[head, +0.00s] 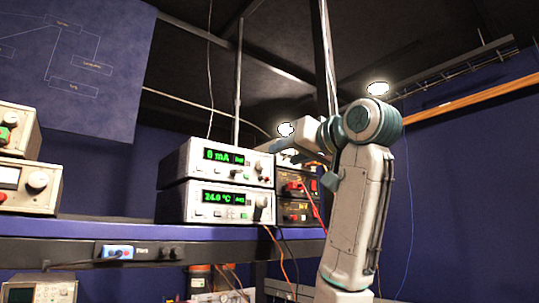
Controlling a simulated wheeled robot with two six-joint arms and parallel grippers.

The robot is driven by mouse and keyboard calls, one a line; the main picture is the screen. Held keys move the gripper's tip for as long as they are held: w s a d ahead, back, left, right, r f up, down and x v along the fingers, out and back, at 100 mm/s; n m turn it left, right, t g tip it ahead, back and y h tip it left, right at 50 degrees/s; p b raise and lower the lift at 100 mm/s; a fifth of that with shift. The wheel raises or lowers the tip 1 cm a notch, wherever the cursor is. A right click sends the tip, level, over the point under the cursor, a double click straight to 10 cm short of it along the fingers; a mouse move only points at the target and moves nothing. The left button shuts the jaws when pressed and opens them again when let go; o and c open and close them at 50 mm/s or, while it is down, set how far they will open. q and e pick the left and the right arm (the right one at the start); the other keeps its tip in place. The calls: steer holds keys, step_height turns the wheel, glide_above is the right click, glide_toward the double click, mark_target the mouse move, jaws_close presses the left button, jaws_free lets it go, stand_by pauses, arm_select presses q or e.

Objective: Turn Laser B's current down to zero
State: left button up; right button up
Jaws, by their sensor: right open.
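Two white instruments are stacked on the shelf in the middle of the head view. The upper one (229,161) has a green display that appears to read 0 mA. The lower one (228,202) shows about 24.0 °C, with a knob at its right end. I cannot read a label naming Laser B. My right gripper (270,147) is open beside the upper instrument's right end, at about the height of its top. The upper instrument's right end is partly hidden, and I cannot tell whether the gripper touches it. My left gripper is not in view.
Dark supply units (293,186) with red and black leads stand right of the stack, behind my right arm. Other pale instruments (28,187) stand at the far left. The blue shelf (110,228) is clear between them. An oscilloscope (38,289) sits below.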

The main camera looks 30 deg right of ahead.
mark_target(265, 163)
steer(key=w+p, duration=0.1)
steer(key=w, duration=0.3)
steer(key=shift+w+a, duration=0.1)
steer(key=shift+a, duration=0.05)
steer(key=w+p, duration=0.1)
steer(key=w, duration=0.2)
steer(key=shift+f, duration=0.15)
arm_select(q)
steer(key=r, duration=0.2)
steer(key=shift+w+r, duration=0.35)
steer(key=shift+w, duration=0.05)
arm_select(e)
jaws_close()
